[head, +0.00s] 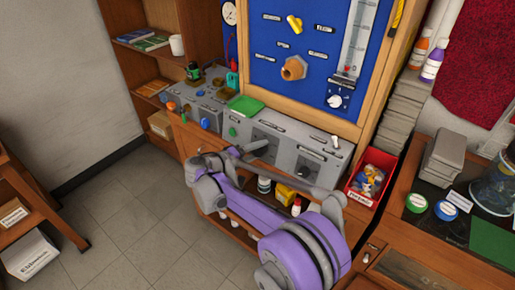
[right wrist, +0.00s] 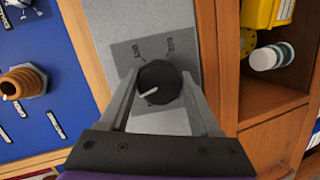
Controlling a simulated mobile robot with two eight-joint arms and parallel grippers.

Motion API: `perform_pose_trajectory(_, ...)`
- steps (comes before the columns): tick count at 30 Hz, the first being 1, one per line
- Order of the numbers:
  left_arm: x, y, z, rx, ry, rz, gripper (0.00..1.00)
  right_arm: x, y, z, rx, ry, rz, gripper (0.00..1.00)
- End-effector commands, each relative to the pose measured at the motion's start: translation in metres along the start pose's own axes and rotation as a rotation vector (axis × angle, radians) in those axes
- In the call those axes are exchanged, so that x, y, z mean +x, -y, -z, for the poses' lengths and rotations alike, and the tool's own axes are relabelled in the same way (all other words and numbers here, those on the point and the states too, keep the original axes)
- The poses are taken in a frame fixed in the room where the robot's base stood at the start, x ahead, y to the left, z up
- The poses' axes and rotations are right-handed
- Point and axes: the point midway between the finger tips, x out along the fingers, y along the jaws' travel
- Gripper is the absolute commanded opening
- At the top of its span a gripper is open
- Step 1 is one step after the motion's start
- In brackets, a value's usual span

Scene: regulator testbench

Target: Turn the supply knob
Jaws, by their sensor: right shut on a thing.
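The supply knob (right wrist: 162,76) is a round black dial with a white pointer, on a dark grey square plate with small markings. In the right wrist view its pointer is directed to the lower left. The two fingers of my right gripper (right wrist: 157,84) stand on either side of the knob and are shut on it. In the head view my right gripper (head: 262,148) is at the front of the grey bench unit (head: 325,150), and it hides the knob there. My left gripper is in neither view.
A blue panel (head: 285,75) with a yellow valve handle (head: 294,23), a brass fitting (head: 293,68) and a flow tube rises behind the unit. A red bin (head: 357,193) stands to the right. A green tray (head: 246,106) lies on top. Floor at left is clear.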

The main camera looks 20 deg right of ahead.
Motion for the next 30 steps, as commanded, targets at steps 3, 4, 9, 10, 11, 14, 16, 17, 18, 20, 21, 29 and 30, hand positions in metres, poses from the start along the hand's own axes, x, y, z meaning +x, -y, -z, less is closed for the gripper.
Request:
perform_pose_trajectory(3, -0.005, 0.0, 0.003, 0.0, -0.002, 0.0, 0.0, -0.001, -0.001, 0.0, 0.11, 0.0, 0.023, 0.08)
perform_pose_trajectory(4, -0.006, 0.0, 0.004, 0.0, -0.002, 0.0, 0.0, -0.001, -0.001, 0.0, 0.137, 0.0, 0.029, 0.08)
perform_pose_trajectory(9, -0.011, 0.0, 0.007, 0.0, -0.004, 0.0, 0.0, 0.0, -0.001, 0.0, 0.295, 0.0, 0.061, 0.08)
perform_pose_trajectory(10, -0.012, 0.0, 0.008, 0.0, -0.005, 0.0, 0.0, -0.001, -0.001, 0.0, 0.323, 0.0, 0.068, 0.08)
perform_pose_trajectory(11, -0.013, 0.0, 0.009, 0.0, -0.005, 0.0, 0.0, -0.001, -0.001, 0.0, 0.352, 0.0, 0.074, 0.08)
perform_pose_trajectory(14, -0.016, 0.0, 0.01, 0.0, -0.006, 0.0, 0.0, -0.001, -0.001, 0.0, 0.445, 0.0, 0.092, 0.08)
perform_pose_trajectory(16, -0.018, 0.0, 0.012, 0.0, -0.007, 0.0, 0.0, -0.001, -0.001, 0.0, 0.51, -0.001, 0.106, 0.08)
perform_pose_trajectory(17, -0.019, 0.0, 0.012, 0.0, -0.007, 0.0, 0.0, -0.001, -0.001, 0.0, 0.537, -0.001, 0.112, 0.08)
perform_pose_trajectory(18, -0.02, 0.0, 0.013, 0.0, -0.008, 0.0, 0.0, -0.001, -0.001, 0.0, 0.575, 0.0, 0.12, 0.08)
perform_pose_trajectory(20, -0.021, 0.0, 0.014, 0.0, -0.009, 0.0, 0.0, -0.001, -0.001, 0.0, 0.63, 0.0, 0.13, 0.08)
perform_pose_trajectory(21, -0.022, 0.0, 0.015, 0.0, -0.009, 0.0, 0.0, -0.001, -0.001, 0.0, 0.667, -0.001, 0.138, 0.08)
perform_pose_trajectory(29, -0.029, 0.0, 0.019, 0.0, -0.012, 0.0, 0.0, -0.001, -0.001, 0.0, 0.91, 0.0, 0.187, 0.08)
perform_pose_trajectory(30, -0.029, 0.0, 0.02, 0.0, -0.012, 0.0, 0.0, -0.001, -0.001, 0.0, 0.947, 0.0, 0.195, 0.08)
